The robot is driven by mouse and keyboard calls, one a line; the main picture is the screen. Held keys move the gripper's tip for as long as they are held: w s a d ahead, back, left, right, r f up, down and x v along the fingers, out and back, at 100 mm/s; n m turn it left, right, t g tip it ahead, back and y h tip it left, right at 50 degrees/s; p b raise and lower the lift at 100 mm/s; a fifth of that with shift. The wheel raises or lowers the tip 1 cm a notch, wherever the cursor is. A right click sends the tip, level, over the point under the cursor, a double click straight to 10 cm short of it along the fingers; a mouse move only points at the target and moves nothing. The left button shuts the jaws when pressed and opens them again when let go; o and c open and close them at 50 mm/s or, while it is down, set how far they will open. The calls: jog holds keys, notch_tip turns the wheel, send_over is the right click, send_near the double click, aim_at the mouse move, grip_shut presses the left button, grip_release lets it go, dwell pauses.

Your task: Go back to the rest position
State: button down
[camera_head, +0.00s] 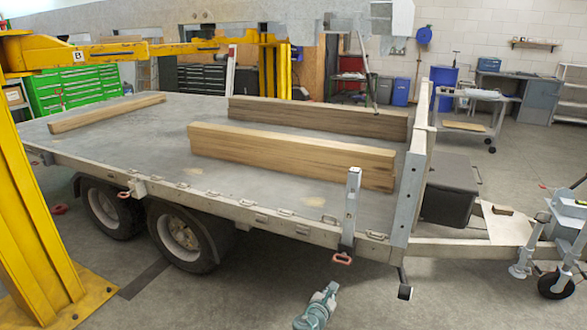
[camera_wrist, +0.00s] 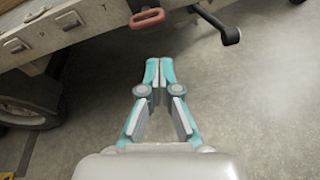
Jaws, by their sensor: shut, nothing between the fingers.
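My gripper (camera_wrist: 159,73) is shut and empty in the wrist view, its teal fingers together over the concrete floor. In the head view my gripper and wrist (camera_head: 327,292) show at the bottom, in front of the trailer's near side and below its deck. The trailer (camera_head: 150,125) has a flat grey deck. A red handle (camera_wrist: 147,18) hangs under the trailer edge just beyond my fingertips in the wrist view; it also shows in the head view (camera_head: 342,259). The fingers look apart from it.
Wooden beams (camera_head: 290,152) lie on the deck. A metal post (camera_head: 350,210) stands at the near corner. A black-ended lever (camera_head: 405,291) hangs below the trailer front. Yellow lift columns (camera_head: 35,210) stand at the left. The floor around my gripper is clear.

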jog(key=s+d+f+m+g+p, duration=0.1)
jog(key=s+d+f+m+g, duration=0.2)
jog(key=s+f+m+g, duration=0.5)
jog(key=s+d+f+m+g+p, duration=0.1)
jog(key=s+d+f+m+g, duration=0.2)
jog(key=s+f+m, duration=0.9)
jog(key=s+a+f+m+g+y+p, duration=0.1)
jog(key=s+m+g+y, duration=0.1)
jog(key=s, duration=0.7)
jog(key=s+a+f+m+g+y+p, duration=0.1)
jog(key=s+f+m+g+y+p, duration=0.1)
jog(key=s, duration=0.8)
jog(key=s+a+f+m+g+y+p, duration=0.1)
jog(key=s+f+m+g+y+p, duration=0.1)
jog(key=s+g, duration=0.3)
jog(key=s+m, duration=0.1)
jog(key=s, duration=0.3)
jog(key=shift+s+f+m+y, duration=0.25)
jog(key=shift+s+m+y, duration=0.1)
jog(key=shift+m+y, duration=0.05)
jog(key=shift+a+f, duration=0.1)
jog(key=shift+a, duration=0.05)
